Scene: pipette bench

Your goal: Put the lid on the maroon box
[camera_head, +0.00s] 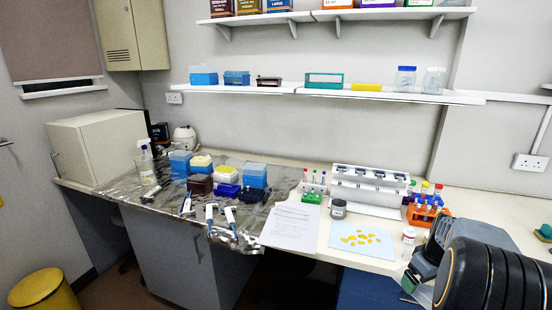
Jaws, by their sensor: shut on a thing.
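The maroon box (200,184) is a small dark reddish-brown box on the foil-covered part of the bench, left of centre. It stands in front of the yellow-topped and blue boxes. It is too small to tell whether its top is open. My gripper (411,282) is at the lower right, over the bench's front edge and far to the right of the maroon box. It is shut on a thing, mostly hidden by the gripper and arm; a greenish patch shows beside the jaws. I cannot tell whether this is the lid, and I cannot pick out a lid elsewhere.
Blue tip boxes (254,176) and pipettes (230,216) crowd the foil around the maroon box.

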